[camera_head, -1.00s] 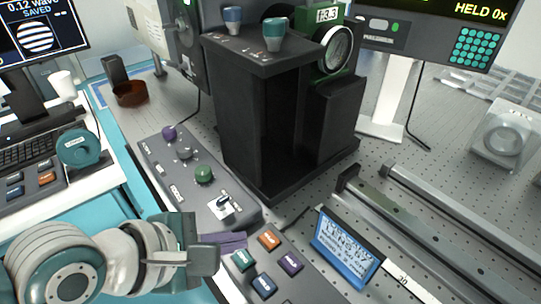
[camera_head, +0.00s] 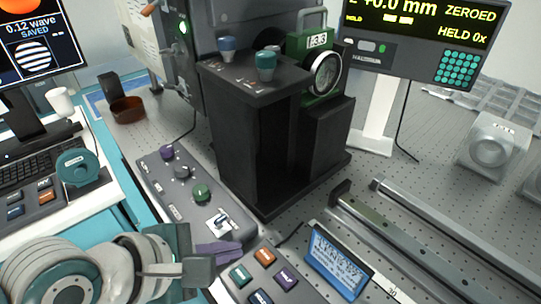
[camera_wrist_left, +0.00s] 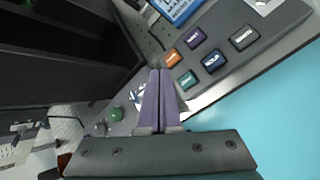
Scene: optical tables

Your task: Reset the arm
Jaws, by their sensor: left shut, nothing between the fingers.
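My left arm comes in at the lower left of the head view. My left gripper (camera_head: 225,250) has purple fingers that are shut with nothing between them. It hangs just left of a button box (camera_head: 262,276) and near the front end of a grey control panel (camera_head: 188,195). In the left wrist view the shut fingers (camera_wrist_left: 162,98) point toward the button box (camera_wrist_left: 225,62), with a toggle switch partly hidden behind them. My right gripper is in neither view.
A black two-pillar stand (camera_head: 250,130) with a dial gauge (camera_head: 326,72) rises behind the panel. Metal rails (camera_head: 420,240) run along the right. A small blue display (camera_head: 337,262) stands by the button box. A keyboard (camera_head: 30,155) and brown dish (camera_head: 127,109) are at the left.

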